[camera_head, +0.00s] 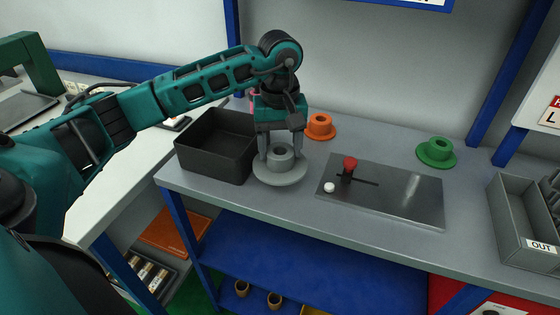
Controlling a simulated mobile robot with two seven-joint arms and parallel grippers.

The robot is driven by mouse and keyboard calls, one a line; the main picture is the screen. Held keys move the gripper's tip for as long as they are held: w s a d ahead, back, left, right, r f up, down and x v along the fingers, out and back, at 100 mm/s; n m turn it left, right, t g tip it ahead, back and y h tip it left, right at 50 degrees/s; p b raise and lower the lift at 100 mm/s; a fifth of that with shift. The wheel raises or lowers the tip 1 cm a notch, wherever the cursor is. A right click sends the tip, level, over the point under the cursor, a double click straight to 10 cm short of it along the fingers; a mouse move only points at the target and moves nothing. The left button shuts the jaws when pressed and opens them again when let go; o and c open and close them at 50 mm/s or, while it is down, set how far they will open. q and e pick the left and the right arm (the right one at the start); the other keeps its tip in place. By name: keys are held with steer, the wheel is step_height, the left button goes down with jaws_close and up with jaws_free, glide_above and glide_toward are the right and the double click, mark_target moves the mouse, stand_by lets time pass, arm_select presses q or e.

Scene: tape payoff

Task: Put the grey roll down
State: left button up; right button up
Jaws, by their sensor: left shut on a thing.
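The grey roll (281,172) has a wide flat flange and a raised hollow hub. It is upright at the bench top, right of the black bin; I cannot tell whether its flange touches the surface. My left gripper (281,152) comes down from above with its two fingers on either side of the hub, shut on it. My right gripper is not in view.
A black open bin (216,145) stands left of the roll. An orange spool (320,126) is behind it, and a green spool (437,152) is farther right. A metal plate with a red-knobbed lever (350,166) lies to the right. A grey OUT tray (520,225) is at the right edge.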

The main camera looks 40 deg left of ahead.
mark_target(280, 163)
arm_select(q)
steer(key=shift+f, duration=2.15)
steer(key=shift+f, duration=0.1)
steer(key=o, duration=1.2)
steer(key=shift+c, duration=0.2)
